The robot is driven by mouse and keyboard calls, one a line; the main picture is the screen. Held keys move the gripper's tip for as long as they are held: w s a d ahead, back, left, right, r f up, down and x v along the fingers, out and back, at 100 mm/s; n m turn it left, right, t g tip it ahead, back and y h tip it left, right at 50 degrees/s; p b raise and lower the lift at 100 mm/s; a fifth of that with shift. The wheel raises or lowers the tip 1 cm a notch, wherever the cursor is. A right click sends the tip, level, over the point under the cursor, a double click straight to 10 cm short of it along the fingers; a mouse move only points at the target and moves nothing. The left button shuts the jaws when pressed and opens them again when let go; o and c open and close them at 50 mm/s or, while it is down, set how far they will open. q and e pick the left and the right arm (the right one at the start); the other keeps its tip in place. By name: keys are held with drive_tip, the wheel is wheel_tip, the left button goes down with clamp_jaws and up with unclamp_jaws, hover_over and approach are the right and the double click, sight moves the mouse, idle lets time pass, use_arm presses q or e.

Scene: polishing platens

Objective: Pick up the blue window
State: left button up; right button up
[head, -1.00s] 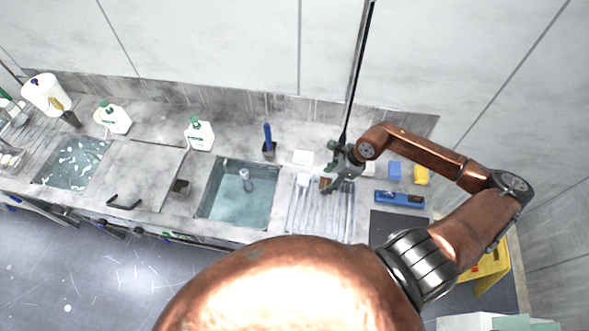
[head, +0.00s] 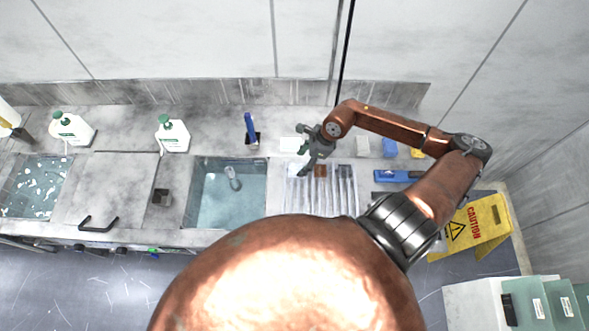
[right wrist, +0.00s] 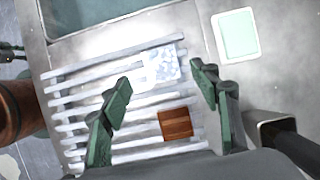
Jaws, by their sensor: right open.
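A small square pane, pale white-blue and speckled, lies on the ribbed drainboard (right wrist: 75,100) in the right wrist view; this is the likeliest blue window (right wrist: 162,66), though its blue is faint. A brown square block (right wrist: 175,123) lies on the ribs beside it. My right gripper (head: 312,160) is open and empty over the drainboard's left part in the head view. In the right wrist view its fingers (right wrist: 163,85) stand apart either side of the pane and block, with the pane beyond the tips. The gripper partly hides the pane in the head view. My left gripper is not seen.
A water-filled sink (head: 228,195) is left of the drainboard. A pale greenish plate (right wrist: 238,35) lies behind it. To the right are a blue block (head: 390,147), a yellow block (head: 417,153) and a long blue tool (head: 397,176). A yellow caution sign (head: 478,226) stands farther right.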

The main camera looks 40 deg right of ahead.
sight(295, 169)
drive_tip(key=shift+p+x, duration=0.7)
drive_tip(key=shift+x, duration=1.95)
drive_tip(key=shift+d, duration=0.1)
drive_tip(key=shift+c, duration=0.7)
drive_tip(key=c, duration=1.2)
